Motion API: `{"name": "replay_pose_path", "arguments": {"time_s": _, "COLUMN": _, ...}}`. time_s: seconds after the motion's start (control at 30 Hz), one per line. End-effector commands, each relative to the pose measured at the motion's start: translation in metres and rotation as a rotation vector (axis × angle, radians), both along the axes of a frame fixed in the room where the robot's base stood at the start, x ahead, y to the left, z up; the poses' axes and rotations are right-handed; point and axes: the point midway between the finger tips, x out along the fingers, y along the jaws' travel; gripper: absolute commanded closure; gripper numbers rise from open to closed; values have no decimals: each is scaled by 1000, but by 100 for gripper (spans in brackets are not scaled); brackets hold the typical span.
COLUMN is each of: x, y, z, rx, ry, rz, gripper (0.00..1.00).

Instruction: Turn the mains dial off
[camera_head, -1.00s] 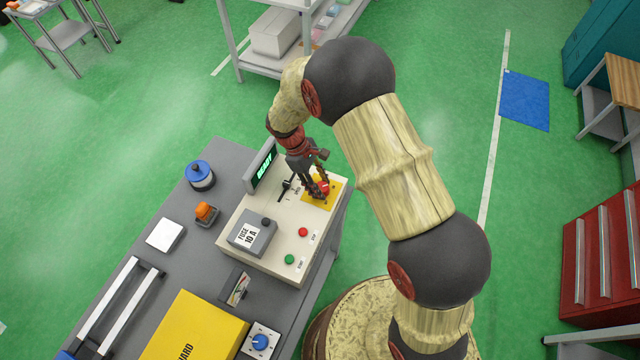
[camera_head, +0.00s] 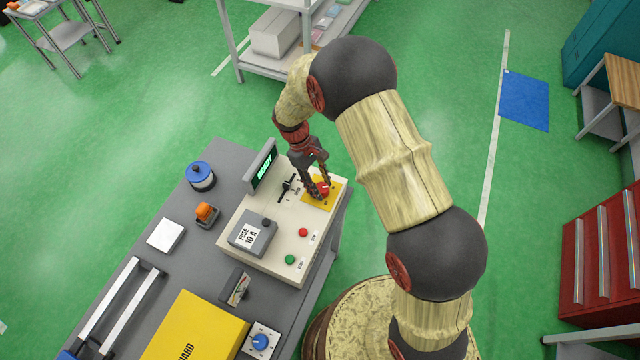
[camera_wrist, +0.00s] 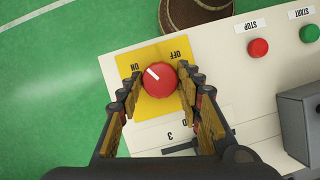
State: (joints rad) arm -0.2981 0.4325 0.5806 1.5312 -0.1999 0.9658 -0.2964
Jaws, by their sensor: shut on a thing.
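The red mains dial (camera_wrist: 154,78) sits on a yellow plate (camera_wrist: 157,112) with ON and OFF labels, at the end of the cream control panel. Its white mark points up and left in the wrist view, on the ON side. The dial also shows in the head view (camera_head: 321,189). My gripper (camera_wrist: 158,88) is above the panel, pointing down, with its two fingers on either side of the dial, shut on it. The fingers hide parts of the plate and panel.
Close by on the panel are a black lever (camera_head: 287,186), a READY display (camera_head: 264,167), a red stop button (camera_head: 303,232), a green start button (camera_head: 289,259) and a grey fuse box (camera_head: 252,233). The grey bench (camera_head: 190,235) holds other items.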

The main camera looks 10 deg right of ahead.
Motion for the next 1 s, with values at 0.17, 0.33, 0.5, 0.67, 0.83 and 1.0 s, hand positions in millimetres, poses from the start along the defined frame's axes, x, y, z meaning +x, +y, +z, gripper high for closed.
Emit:
{"name": "replay_pose_path", "arguments": {"time_s": 0.17, "x": 2, "y": -1, "z": 1, "rx": 1, "ry": -1, "rz": -169, "gripper": 90}}
{"name": "replay_pose_path", "arguments": {"time_s": 0.33, "x": 2, "y": -2, "z": 1, "rx": 1, "ry": -1, "rz": -331, "gripper": 90}}
{"name": "replay_pose_path", "arguments": {"time_s": 0.5, "x": 3, "y": -3, "z": 1, "rx": 1, "ry": -1, "rz": -493, "gripper": 90}}
{"name": "replay_pose_path", "arguments": {"time_s": 0.67, "x": 3, "y": -4, "z": 1, "rx": 1, "ry": -1, "rz": -644, "gripper": 90}}
{"name": "replay_pose_path", "arguments": {"time_s": 0.83, "x": 2, "y": -5, "z": 1, "rx": 0, "ry": -1, "rz": -807, "gripper": 90}}
{"name": "replay_pose_path", "arguments": {"time_s": 1.0, "x": 2, "y": -6, "z": 1, "rx": 0, "ry": -1, "rz": -963, "gripper": 90}}
